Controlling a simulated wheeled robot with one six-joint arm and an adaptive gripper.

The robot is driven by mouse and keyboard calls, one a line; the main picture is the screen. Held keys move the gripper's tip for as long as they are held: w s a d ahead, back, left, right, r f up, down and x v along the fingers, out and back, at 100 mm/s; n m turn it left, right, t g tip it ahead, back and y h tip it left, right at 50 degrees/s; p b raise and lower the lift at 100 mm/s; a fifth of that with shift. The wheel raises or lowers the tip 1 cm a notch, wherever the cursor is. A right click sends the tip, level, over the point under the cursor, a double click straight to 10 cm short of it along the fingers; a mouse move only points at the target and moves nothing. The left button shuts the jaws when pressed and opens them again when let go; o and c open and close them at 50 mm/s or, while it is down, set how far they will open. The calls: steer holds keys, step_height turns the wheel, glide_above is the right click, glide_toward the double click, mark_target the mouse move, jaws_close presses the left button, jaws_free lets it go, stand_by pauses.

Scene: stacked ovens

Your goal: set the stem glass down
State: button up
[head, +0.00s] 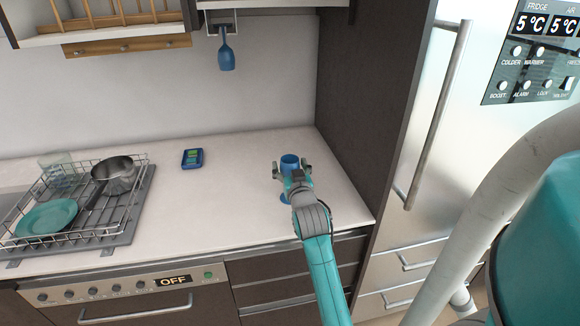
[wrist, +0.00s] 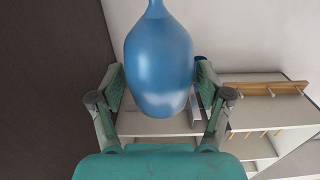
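The blue stem glass (head: 290,161) stands upright at the right end of the counter, its bowl up and its foot low behind my gripper. My gripper (head: 292,171) has one finger on each side of the bowl. In the wrist view the bowl of the stem glass (wrist: 158,65) fills the space between the fingers of my gripper (wrist: 160,88). The fingers look shut on its sides. The foot is partly hidden by my gripper, and I cannot tell whether it touches the counter (head: 235,205).
A dish rack (head: 125,200) with a pot (head: 115,174) and a green plate (head: 47,217) stands at the left. Another blue glass (head: 226,58) hangs above. A dark side panel (head: 365,100) bounds the right.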

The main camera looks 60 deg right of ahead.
steer(key=shift+a+r, duration=0.1)
steer(key=shift+r, duration=0.05)
steer(key=v, duration=1.2)
steer(key=s+a+f+n+t+y, duration=0.25)
steer(key=a+f, duration=0.35)
steer(key=a, duration=0.4)
steer(key=s+a+f+n+t+y, duration=0.1)
steer(key=a+f+n+y, duration=0.4)
steer(key=a, duration=0.6)
steer(key=s+a+f+n+y, duration=0.1)
steer(key=s+a+y, duration=0.2)
steer(key=s+a, duration=0.4)
steer(key=s+a+f+n+y, duration=0.1)
steer(key=s+a+f+y, duration=0.1)
steer(key=s+a, duration=0.5)
steer(key=s+y, duration=0.1)
steer(key=s, duration=0.4)
steer(key=shift+s+a+f, duration=0.2)
steer(key=shift+a, duration=0.1)
